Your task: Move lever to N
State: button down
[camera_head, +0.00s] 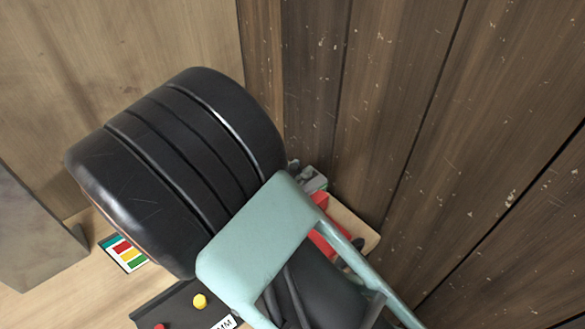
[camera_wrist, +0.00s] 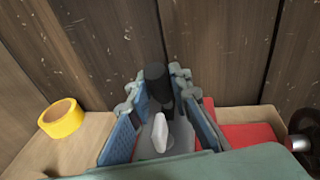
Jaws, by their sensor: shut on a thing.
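The lever, with a black knob (camera_wrist: 157,82), stands between the fingertips of my gripper (camera_wrist: 157,88) in the wrist view. The grey-blue fingers are on both sides of it, and my gripper is shut on it. A white pointed piece (camera_wrist: 160,132) shows nearer the camera, below the knob. In the head view my gripper (camera_head: 308,178) is small and mostly hidden behind my pale green arm link, and the lever cannot be made out. No N mark or other position mark is legible, so the lever's setting cannot be told.
A yellow tape roll (camera_wrist: 61,118) lies on a wooden surface (camera_wrist: 75,150) at left. Red parts (camera_wrist: 245,134) are at right. A plank wall (camera_head: 420,130) rises close behind. A large black ribbed cylinder (camera_head: 180,165), a colour card (camera_head: 124,253) and a dark button panel (camera_head: 172,309) are left.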

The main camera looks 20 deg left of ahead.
jog(key=shift+w+d+r+g+y+p, duration=0.35)
jog(key=shift+w+r+g+p, duration=0.25)
jog(key=shift+g+p, duration=0.25)
jog(key=shift+w+d+f+g+p, duration=0.2)
jog(key=shift+w+d+g+p, duration=0.1)
jog(key=shift+w+g+p, duration=0.25)
jog(key=shift+w+f+y, duration=0.1)
jog(key=shift+f+y, duration=0.05)
jog(key=shift+y, duration=0.2)
jog(key=c, duration=1.7)
grip_release()
jog(key=shift+c, duration=0.2)
jog(key=v, duration=1.2)
jog(key=shift+r, duration=0.25)
